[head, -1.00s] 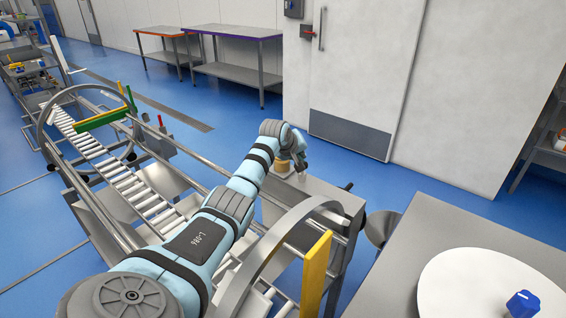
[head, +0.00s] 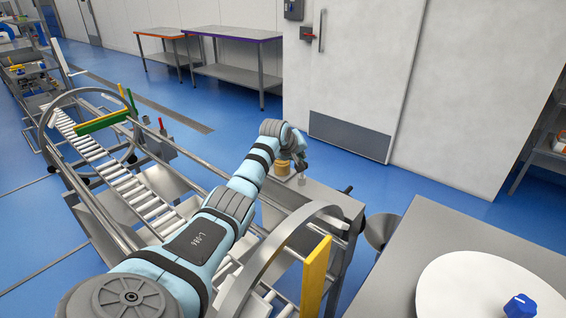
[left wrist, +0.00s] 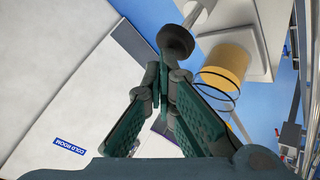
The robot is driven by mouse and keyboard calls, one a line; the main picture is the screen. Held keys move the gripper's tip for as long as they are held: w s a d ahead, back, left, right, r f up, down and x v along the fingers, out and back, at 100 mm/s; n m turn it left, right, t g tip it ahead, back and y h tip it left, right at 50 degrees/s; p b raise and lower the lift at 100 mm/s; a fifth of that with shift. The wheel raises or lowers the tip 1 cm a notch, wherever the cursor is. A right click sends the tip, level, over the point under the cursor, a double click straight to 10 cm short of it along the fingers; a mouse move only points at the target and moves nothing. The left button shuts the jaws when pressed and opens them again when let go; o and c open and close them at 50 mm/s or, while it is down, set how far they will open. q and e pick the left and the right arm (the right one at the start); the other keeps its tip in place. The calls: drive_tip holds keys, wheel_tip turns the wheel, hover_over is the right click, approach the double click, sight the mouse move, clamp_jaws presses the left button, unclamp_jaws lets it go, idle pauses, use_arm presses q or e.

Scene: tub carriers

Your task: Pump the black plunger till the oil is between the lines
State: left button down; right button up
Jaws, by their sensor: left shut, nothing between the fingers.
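The black plunger (left wrist: 176,40) is a round dark knob on a metal rod (left wrist: 200,14). In the left wrist view it lies just beyond my left gripper's fingertips (left wrist: 165,72); whether they touch it I cannot tell. My left gripper is shut and empty. Beside the plunger stands a clear reservoir with amber oil (left wrist: 227,62) and two dark ring lines (left wrist: 212,90). The oil's edge appears near the line closer to the base; its exact level is unclear. My right gripper is not in view.
The pump stands on a steel cabinet (head: 335,197). Left of it runs a roller conveyor (head: 125,185) with hoop frames and a yellow post (head: 315,278). A steel table (head: 440,225) with a white disc (head: 475,285) and blue knob (head: 520,305) is at right.

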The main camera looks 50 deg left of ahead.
use_arm(q)
drive_tip(key=shift+r, duration=0.2)
wheel_tip(320, 180, up, 6)
drive_tip(key=p, duration=0.5)
drive_tip(key=shift+r, duration=0.1)
idle(0.6)
